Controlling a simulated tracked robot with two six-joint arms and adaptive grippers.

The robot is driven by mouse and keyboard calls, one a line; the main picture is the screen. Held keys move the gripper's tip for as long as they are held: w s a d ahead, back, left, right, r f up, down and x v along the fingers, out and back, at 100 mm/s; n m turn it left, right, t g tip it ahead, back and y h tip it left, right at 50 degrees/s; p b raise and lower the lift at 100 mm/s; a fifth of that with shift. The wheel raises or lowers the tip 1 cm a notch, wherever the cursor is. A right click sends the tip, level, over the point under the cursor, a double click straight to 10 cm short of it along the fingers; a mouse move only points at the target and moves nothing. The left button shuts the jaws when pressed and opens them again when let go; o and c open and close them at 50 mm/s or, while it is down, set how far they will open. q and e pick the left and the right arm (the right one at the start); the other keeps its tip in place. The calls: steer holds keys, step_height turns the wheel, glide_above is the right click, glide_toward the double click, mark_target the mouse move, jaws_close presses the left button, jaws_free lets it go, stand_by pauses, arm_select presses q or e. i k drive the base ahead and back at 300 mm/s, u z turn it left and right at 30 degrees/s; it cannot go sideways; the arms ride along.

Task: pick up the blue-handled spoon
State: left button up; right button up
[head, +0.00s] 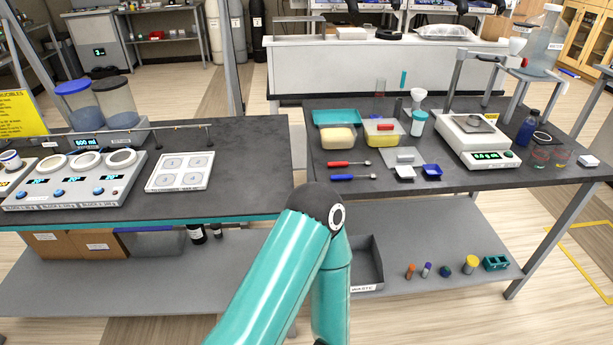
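The blue-handled spoon (343,178) lies on the dark top of the right bench (320,198), near its front left part. Its handle points left and its small metal end points right. A red-handled spoon (340,164) lies just behind it, roughly parallel and apart from it. A teal arm of mine rises from the bottom middle, with its dark elbow in front of the gap between the benches, left of the spoons. Neither of my grippers shows in the head view.
Behind the spoons are a beige block (338,139) and a teal tray (337,118). A lower shelf holds a grey waste bin (367,262). Bare benchtop lies in front of the spoons.

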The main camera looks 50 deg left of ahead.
mark_target(346, 176)
steer(key=u, duration=0.7)
steer(key=i, duration=1)
steer(key=u, duration=0.05)
